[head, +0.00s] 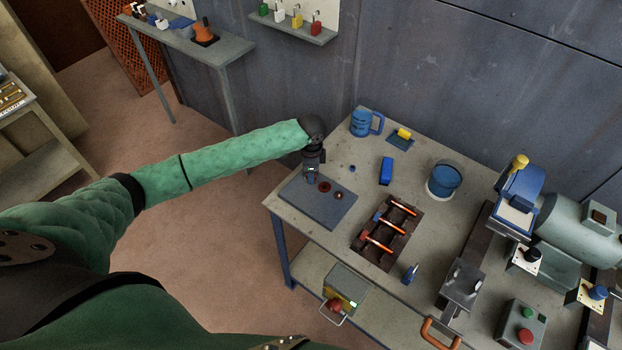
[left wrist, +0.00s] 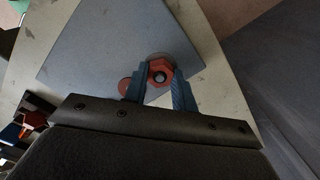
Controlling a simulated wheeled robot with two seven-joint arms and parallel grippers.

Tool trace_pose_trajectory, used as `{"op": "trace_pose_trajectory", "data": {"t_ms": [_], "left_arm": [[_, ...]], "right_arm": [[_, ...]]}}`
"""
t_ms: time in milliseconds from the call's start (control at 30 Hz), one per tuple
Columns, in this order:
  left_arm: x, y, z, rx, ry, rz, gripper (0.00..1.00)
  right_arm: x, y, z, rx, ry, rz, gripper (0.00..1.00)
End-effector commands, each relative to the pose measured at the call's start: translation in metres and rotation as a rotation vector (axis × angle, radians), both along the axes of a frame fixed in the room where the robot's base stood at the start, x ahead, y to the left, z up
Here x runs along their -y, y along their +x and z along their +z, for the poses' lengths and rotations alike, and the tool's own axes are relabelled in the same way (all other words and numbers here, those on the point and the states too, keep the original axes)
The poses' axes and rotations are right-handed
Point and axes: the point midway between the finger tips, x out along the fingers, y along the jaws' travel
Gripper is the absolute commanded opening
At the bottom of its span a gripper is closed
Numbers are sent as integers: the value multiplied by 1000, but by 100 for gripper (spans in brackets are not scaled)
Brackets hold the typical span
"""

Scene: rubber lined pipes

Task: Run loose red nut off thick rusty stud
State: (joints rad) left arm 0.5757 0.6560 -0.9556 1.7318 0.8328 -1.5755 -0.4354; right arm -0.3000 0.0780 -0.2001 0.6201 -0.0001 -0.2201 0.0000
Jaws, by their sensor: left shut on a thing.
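The red nut (left wrist: 161,67) is a hexagon seen from above in the left wrist view, with the dark round end of a stud (left wrist: 160,76) in its middle. My left gripper (left wrist: 160,82) has its two blue fingers on either side of the nut and is shut on it. A second round red piece (left wrist: 125,85) shows partly behind a finger. The stud's rust and length cannot be made out. My right gripper is not seen.
Dark red round pieces (head: 325,187) stand on the plate close to my gripper. A dark rack with orange-handled tools (head: 387,232), a blue block (head: 386,171), a blue mug (head: 361,122) and a blue bucket (head: 443,181) stand on the table (head: 345,165). Machinery fills the right side.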

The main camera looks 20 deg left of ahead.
Motion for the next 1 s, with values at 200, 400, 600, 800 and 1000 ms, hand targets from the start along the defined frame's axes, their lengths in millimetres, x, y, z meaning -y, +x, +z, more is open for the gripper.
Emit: {"op": "trace_pose_trajectory", "data": {"t_ms": [200,400,600,800,1000], "left_arm": [[0,0,0,-1,0,-1,45],[0,0,0,0,0,-7,45],[-1,1,0,2,1,-165,45],[0,0,0,0,1,-384,45],[-1,1,0,0,1,-600,45]], "right_arm": [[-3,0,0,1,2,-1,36],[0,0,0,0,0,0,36],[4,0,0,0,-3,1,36],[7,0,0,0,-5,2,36],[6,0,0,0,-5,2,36]]}}
